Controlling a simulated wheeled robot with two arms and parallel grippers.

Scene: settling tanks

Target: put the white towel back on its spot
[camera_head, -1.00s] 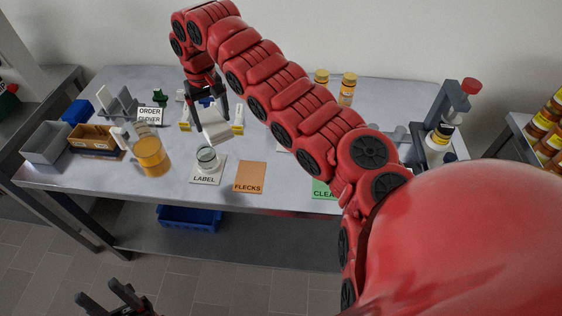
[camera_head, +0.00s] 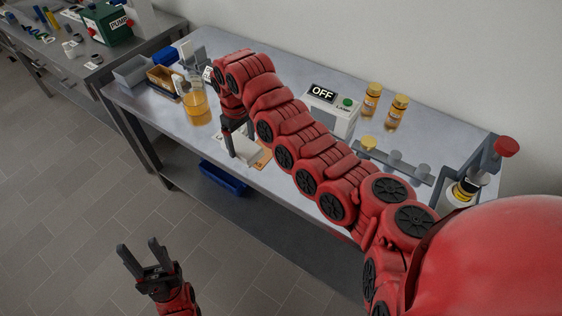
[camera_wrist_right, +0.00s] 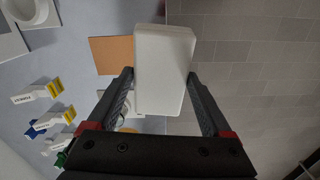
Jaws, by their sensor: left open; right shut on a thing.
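The white towel (camera_head: 246,151) is a small pale block, held in my right gripper (camera_head: 240,134) over the front part of the bench. In the right wrist view the towel (camera_wrist_right: 163,72) sits between the two fingers of my right gripper (camera_wrist_right: 160,88). An orange card (camera_wrist_right: 110,54) lies on the bench beside it, near the bench edge. My left gripper (camera_head: 138,246) is open and empty in front of the bench, above the floor. My right arm hides much of the middle of the bench, and I cannot make out the towel's spot.
A jar of amber liquid (camera_head: 195,103), a grey bin (camera_head: 134,71) and a wooden box (camera_head: 163,79) stand at the left. A box marked OFF (camera_head: 332,108) and two amber bottles (camera_head: 371,98) stand behind my right arm. A grey stand with a red knob (camera_head: 505,147) is at the right.

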